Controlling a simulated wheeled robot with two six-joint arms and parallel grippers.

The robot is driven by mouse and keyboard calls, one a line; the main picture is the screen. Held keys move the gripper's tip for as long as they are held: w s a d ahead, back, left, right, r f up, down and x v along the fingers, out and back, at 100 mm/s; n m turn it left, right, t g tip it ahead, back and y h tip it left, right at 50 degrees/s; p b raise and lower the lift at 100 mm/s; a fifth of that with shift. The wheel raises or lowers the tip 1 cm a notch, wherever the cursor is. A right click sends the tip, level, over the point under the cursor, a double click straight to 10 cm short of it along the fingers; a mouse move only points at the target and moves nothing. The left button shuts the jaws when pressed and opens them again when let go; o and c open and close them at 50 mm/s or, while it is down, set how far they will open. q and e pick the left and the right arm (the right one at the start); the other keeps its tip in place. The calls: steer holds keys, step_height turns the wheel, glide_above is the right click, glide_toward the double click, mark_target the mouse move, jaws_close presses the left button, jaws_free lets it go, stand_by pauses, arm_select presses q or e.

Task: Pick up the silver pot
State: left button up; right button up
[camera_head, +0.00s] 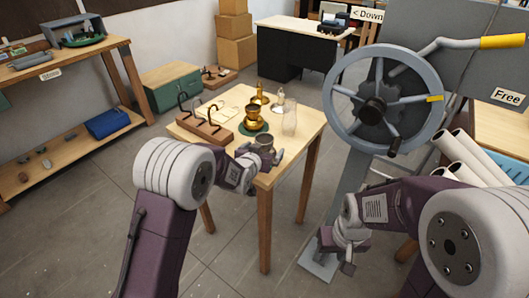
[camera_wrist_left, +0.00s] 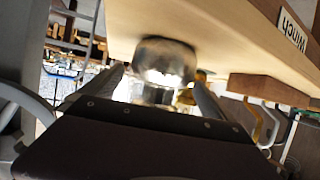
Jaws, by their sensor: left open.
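The silver pot (camera_head: 265,143) stands upright near the front edge of the small wooden table (camera_head: 296,140). My left gripper (camera_head: 264,157) is open at the pot, at the table's near side. In the left wrist view the pot (camera_wrist_left: 165,62) shows between the two spread fingers of my left gripper (camera_wrist_left: 160,92); I cannot tell whether they touch it. The pot's lower part is partly hidden by the gripper in the head view. My right gripper (camera_head: 337,256) hangs low in front of the winch, away from the table, with its fingers apart and empty.
A large hand-wheel winch (camera_head: 385,100) stands close on the right. Shelves (camera_head: 70,100) line the left.

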mark_target(264, 142)
arm_select(q)
steer(key=shift+w+f, duration=0.1)
steer(key=shift+w, duration=0.1)
steer(key=shift+s, duration=0.15)
steer(key=shift+c, duration=0.6)
steer(key=c, duration=1.7)
step_height(264, 142, up, 10)
steer(key=shift+r+p, duration=0.15)
steer(key=shift+p, duration=0.4)
